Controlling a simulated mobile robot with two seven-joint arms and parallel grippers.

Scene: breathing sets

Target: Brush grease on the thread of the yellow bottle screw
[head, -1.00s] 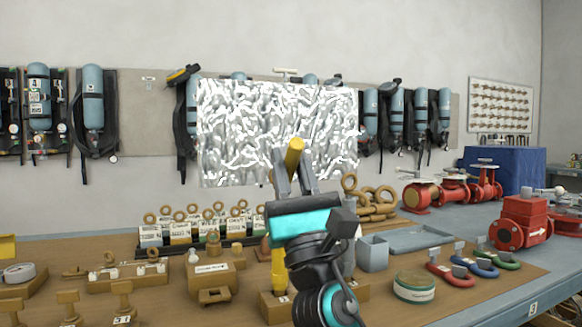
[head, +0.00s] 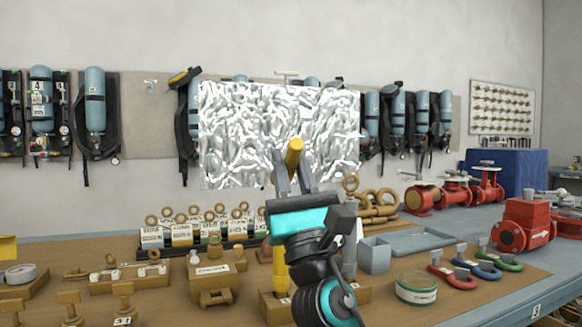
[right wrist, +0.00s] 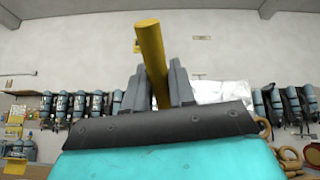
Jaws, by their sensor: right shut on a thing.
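My right gripper (head: 293,182) is raised at the middle of the head view, shut on a yellow rod (head: 295,152). The rod's upper end sticks up past the fingers; it also shows in the right wrist view (right wrist: 152,58). Whether it is the brush's handle I cannot tell, and no bristles show. A yellow upright piece (head: 280,268), seemingly the yellow bottle screw, stands in a wooden block (head: 272,306) behind my right arm, which hides part of it. Its thread is not clear. A round green and white tin (head: 416,289) sits to the right. My left gripper is not in view.
A grey upright piece (head: 350,248) stands close behind my right arm, beside a grey square cup (head: 375,255) and a tray (head: 422,240). Red, blue and green shackles (head: 487,267) lie at right. Wooden holders with brown fittings (head: 212,285) crowd the left.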

